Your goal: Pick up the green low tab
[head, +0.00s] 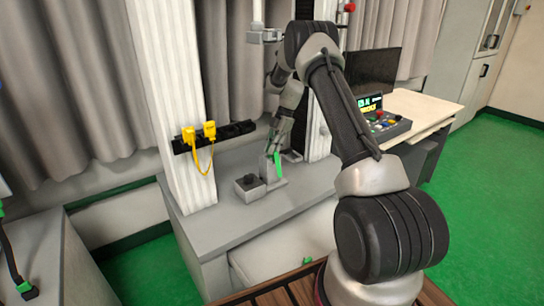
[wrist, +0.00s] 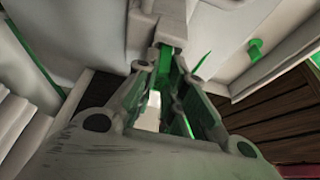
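A bright green tab (head: 278,165) stands beside a small grey block (head: 268,173) on the grey bench in the head view. My gripper (head: 273,148) points down at it from just above. In the wrist view, a green tab (wrist: 165,62) shows between or just beyond the tips of my gripper (wrist: 167,78), under a pale block. The two fingers run close together towards their tips, and a pale gap shows between them lower down. I cannot tell whether the fingertips touch the tab. Part of it is hidden by the fingers.
A dark-topped grey box (head: 249,187) stands just left of the tab. A white column (head: 165,90) and a black strip with yellow plugs (head: 209,131) rise behind it. A small green piece (head: 307,261) lies on the lower pale surface. A button console (head: 382,122) stands to the right.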

